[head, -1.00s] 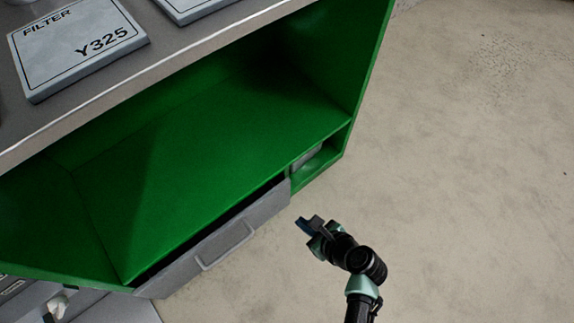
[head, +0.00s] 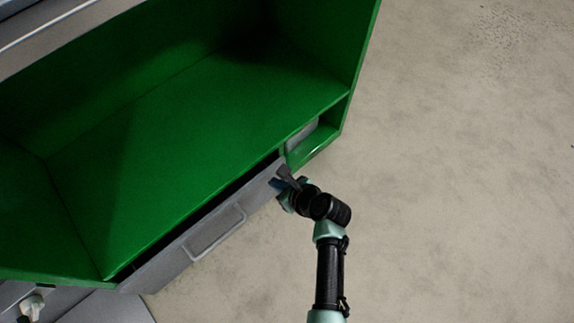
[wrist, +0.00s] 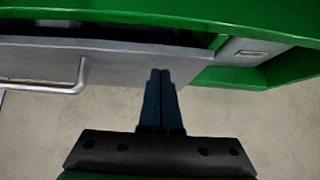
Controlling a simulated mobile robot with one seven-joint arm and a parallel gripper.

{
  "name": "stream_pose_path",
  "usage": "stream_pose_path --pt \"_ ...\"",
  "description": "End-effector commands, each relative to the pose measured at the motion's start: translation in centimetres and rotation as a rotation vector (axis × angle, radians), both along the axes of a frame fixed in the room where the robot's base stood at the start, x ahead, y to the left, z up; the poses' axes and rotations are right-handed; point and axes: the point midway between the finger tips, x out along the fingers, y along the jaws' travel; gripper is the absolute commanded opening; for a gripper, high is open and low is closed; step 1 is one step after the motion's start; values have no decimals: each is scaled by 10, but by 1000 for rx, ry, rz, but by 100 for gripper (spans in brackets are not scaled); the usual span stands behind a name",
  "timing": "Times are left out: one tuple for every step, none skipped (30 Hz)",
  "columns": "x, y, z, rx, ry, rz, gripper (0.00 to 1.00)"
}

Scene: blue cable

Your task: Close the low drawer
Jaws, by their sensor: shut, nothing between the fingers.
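The low grey drawer (head: 190,248) sits at the bottom of a green cabinet (head: 200,140) and stands slightly open, with a dark gap behind its front. Its bar handle (head: 217,232) is on the front face; the handle also shows at the left in the wrist view (wrist: 78,80). My gripper (head: 284,176) is shut and empty at the right end of the drawer front. In the wrist view my shut fingers (wrist: 160,78) point at the drawer front (wrist: 115,64), right of the handle. I cannot tell whether the fingertips touch it.
Right of the drawer is a green open compartment (head: 318,143) with a grey part inside. A grey worktop edge (head: 60,30) runs above at the upper left. Grey items stand at the lower left (head: 30,302). The floor to the right (head: 460,180) is clear.

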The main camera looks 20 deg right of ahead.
Motion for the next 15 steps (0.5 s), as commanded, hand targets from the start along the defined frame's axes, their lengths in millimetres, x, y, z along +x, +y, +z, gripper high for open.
stream_pose_path --pt "5 2 -1 -1 -2 3 0" --pt "6 2 -1 0 -1 1 0" --pt "8 3 -1 0 -1 1 0" --pt "8 3 0 0 -1 1 0" --pt "9 4 0 0 0 1 0" --pt "9 4 0 0 0 1 0" --pt "10 4 0 0 0 1 0" --pt "10 4 1 0 0 1 0" --pt "10 4 1 0 0 1 0" --pt "10 4 1 0 0 1 0" --pt "10 4 1 0 0 1 0" --pt "9 4 1 0 0 1 0" --pt "9 4 1 0 0 1 0" --pt "10 4 1 0 0 1 0" --pt "11 4 1 0 0 1 0"
